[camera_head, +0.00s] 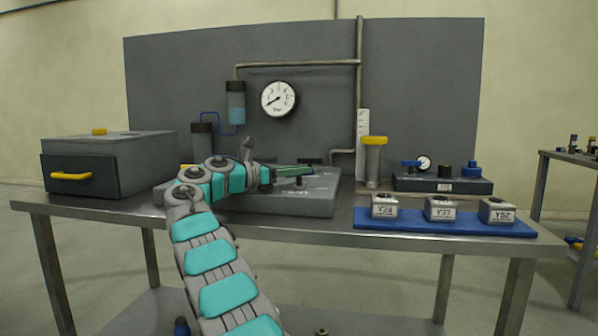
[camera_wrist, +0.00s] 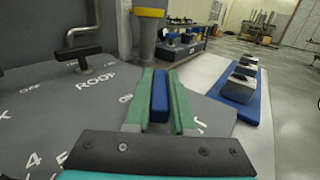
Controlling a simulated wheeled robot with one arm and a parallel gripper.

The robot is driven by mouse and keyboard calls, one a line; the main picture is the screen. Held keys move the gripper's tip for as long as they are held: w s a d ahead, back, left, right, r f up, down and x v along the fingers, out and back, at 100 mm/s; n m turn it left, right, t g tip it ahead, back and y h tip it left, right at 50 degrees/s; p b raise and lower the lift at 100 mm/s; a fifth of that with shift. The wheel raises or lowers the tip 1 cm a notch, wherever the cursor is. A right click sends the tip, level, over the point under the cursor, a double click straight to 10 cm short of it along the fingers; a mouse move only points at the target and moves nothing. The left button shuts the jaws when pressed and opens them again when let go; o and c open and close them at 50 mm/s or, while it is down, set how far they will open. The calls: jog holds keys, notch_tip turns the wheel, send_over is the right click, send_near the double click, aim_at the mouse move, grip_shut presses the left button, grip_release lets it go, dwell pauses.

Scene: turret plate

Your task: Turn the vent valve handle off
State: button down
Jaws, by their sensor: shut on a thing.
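My gripper (camera_head: 296,170) reaches right over the grey turret plate (camera_head: 300,207) on the bench. In the wrist view its two green fingers (camera_wrist: 160,100) are shut on a blue handle (camera_wrist: 160,92), one finger along each side. The handle lies lengthwise between the fingers, and its stem is hidden. "ON" is printed on the plate just left of the fingers. Other lettering by the right finger is partly covered, so I cannot read this handle's name. A black handle (camera_wrist: 80,53) stands at the back left of the plate, by the words "ROOF" and "OFF".
A yellow-topped cylinder (camera_head: 373,160) stands right of the plate. A blue mat (camera_head: 440,227) bears three labelled blocks, with a dark unit (camera_head: 445,185) with blue knobs behind. A grey box (camera_head: 90,165) with a yellow-handled drawer is at left. A round gauge (camera_head: 278,99) hangs on the back panel.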

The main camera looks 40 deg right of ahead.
dwell(0.4)
jog(key=c, duration=0.8)
grip_release()
jog(key=shift+o, duration=0.2)
jog(key=v, duration=0.6)
jog(key=shift+w+a, duration=0.15)
jog(key=shift+a, duration=0.7)
